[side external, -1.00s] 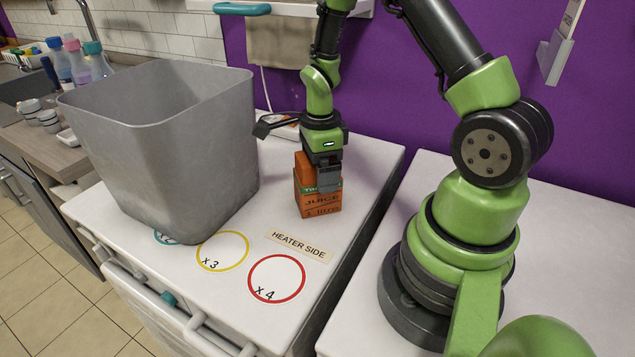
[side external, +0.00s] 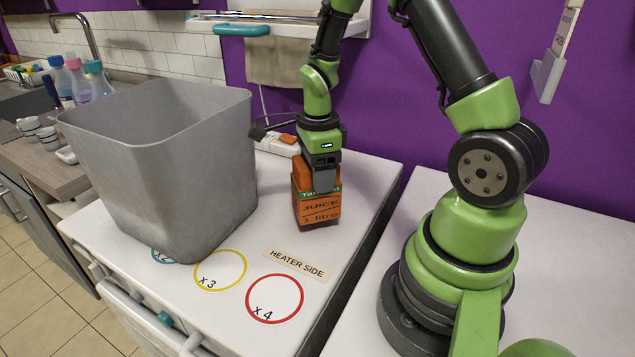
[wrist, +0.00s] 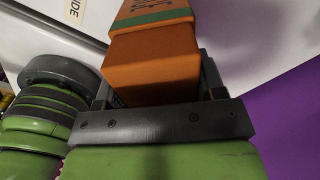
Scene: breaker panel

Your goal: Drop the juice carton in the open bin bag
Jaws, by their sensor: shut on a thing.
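The orange juice carton (side external: 318,208) with a green band is upright, at the right part of the white counter. My gripper (side external: 325,180) is shut on the carton's top from above. In the wrist view the carton (wrist: 155,60) sits between the two jaws of my gripper (wrist: 160,90). The carton's base looks slightly above the counter, though the gap is hard to judge. The grey bin (side external: 165,180) stands open at the top, to the left of the carton. No separate bag shows; the bin's inside bottom is hidden.
The white counter (side external: 345,215) carries a "HEATER SIDE" label (side external: 295,263), a red ring (side external: 275,320) and a yellow ring (side external: 243,285). A white and orange item (side external: 277,146) lies behind my gripper. Bottles (side external: 78,80) stand at the far left. The bin's tall wall lies beside the carton.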

